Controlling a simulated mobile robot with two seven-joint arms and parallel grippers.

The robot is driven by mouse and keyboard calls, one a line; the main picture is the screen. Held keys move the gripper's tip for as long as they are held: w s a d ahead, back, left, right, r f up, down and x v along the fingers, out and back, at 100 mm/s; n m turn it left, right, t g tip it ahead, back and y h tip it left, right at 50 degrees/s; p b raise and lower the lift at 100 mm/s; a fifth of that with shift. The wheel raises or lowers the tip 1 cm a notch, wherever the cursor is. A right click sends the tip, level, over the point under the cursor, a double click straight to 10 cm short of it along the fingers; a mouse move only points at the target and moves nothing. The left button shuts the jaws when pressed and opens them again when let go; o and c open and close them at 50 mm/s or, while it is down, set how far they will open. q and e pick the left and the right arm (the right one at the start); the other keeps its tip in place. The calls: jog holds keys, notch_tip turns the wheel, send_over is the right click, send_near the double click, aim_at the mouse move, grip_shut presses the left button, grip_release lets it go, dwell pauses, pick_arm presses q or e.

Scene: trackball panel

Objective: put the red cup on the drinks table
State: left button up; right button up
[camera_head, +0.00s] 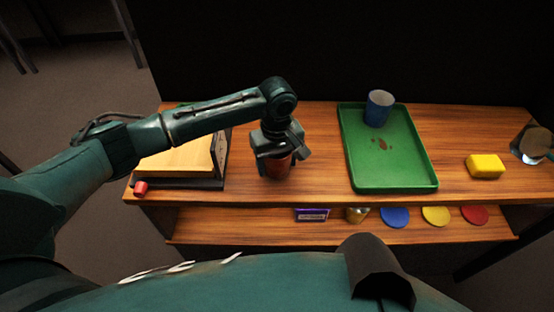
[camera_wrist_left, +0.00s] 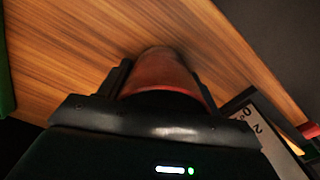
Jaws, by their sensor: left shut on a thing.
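The red cup (camera_head: 277,170) is at the wooden top surface (camera_head: 310,150), left of the green tray. My left gripper (camera_head: 280,152) is over it from above, its jaws shut on the cup. In the left wrist view the red cup (camera_wrist_left: 160,75) is between the two dark fingers, with wood grain behind it. I cannot tell whether the cup's base touches the wood. Part of the cup is hidden by the gripper. Nothing in view is clearly marked as the drinks table. My right gripper is not in view.
A green tray (camera_head: 395,184) holds a blue cup (camera_head: 379,108) and brown spots. A yellow block (camera_head: 485,166) and a shiny round object (camera_head: 532,146) lie to the right. A wooden-topped case (camera_head: 176,163) stands left. Coloured discs and a purple box (camera_head: 312,214) lie on the lower shelf.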

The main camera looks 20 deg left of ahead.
pick_arm(q)
jog(key=o, duration=1.1)
jog(key=shift+c, duration=0.2)
notch_tip(320, 180, up, 12)
jog(key=shift+p, duration=0.35)
jog(key=shift+r, duration=0.1)
